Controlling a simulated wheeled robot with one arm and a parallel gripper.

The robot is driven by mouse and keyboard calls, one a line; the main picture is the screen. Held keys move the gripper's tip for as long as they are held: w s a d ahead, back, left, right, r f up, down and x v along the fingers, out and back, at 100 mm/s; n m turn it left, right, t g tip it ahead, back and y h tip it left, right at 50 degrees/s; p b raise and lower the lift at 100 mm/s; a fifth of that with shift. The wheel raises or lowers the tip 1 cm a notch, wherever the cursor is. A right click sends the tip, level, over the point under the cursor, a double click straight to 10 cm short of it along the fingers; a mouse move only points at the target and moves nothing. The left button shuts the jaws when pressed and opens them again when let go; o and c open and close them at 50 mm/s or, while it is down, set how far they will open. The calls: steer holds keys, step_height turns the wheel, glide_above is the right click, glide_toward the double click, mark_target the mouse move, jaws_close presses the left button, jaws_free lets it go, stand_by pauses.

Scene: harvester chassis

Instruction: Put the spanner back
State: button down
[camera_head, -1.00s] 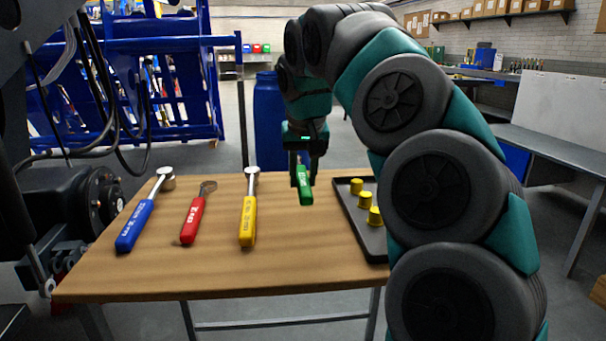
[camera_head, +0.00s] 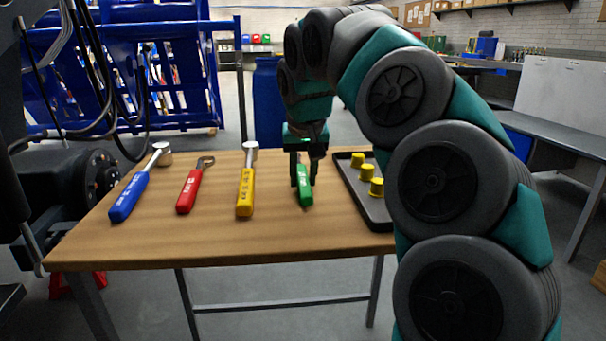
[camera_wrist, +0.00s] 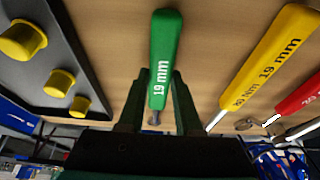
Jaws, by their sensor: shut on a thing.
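A green-handled spanner (camera_head: 306,190) marked 19 mm is in my gripper (camera_head: 303,180), right of the row of tools. In the wrist view the green handle (camera_wrist: 165,55) points away from the gripper (camera_wrist: 158,100), and a short metal shaft shows between the two fingers. The spanner's head is hidden by the gripper. The handle is at or just above the tabletop; I cannot tell whether it touches. A red-handled spanner (camera_head: 190,190) lies on the wooden table (camera_head: 220,240), left of a yellow-handled torque wrench (camera_head: 245,192).
A blue-handled wrench (camera_head: 130,197) lies at the table's left. A dark tray (camera_head: 375,212) with yellow caps (camera_head: 362,174) is close on the right of my gripper, next to my arm. The table's front strip is clear. A blue barrel (camera_head: 268,105) stands behind.

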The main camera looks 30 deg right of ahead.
steer(key=c, duration=0.5)
jaws_free()
steer(key=shift+v, duration=3.9)
